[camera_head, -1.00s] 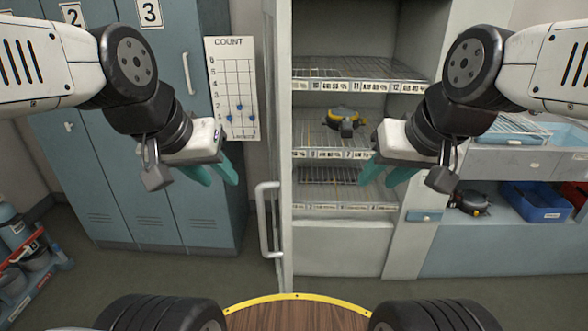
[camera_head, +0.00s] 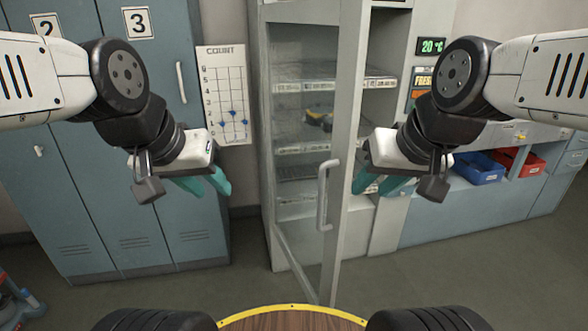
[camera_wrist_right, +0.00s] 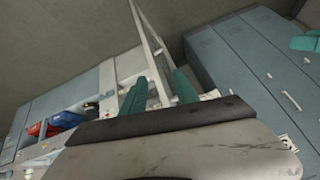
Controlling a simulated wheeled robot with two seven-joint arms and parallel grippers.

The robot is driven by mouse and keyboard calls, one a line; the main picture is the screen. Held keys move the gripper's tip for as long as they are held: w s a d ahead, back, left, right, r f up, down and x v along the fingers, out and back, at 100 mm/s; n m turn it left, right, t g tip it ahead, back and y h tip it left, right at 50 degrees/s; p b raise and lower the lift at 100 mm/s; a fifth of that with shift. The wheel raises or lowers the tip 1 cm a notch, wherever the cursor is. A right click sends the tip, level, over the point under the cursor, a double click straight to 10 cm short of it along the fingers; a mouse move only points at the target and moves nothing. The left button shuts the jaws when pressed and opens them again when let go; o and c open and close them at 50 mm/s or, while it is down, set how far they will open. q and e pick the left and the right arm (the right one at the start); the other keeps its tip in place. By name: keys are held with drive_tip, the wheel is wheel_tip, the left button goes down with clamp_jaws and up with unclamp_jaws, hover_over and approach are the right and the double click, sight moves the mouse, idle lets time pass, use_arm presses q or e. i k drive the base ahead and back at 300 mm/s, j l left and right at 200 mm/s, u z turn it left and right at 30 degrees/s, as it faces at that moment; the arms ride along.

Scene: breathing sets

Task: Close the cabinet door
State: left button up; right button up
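The cabinet (camera_head: 357,235) stands in the middle of the head view. Its glass door (camera_head: 342,120) is open, swung out towards me from the left side, with its frame edge near the picture's middle. Shelves show through the glass and past its right edge. The pale door handle (camera_head: 324,195) is on the near edge. My left gripper (camera_head: 205,186) is open and empty, left of the door. My right gripper (camera_head: 377,185) is open and empty, right of the door edge; I cannot tell whether it touches. Its open fingers also show in the right wrist view (camera_wrist_right: 160,80).
Blue lockers (camera_head: 110,150) and a count chart (camera_head: 224,95) stand at the left. A counter with a blue bin (camera_head: 478,168) and a red bin (camera_head: 528,160) is at the right. A yellow-black object (camera_head: 320,117) sits on a cabinet shelf. Floor is clear around the door.

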sight(353, 17)
drive_tip(key=k+j+z, duration=0.1)
drive_tip(key=j, duration=0.25)
drive_tip(key=k+j+z, duration=0.1)
drive_tip(key=k+j, duration=0.35)
drive_tip(key=j, duration=0.15)
drive_tip(key=i+z, duration=0.05)
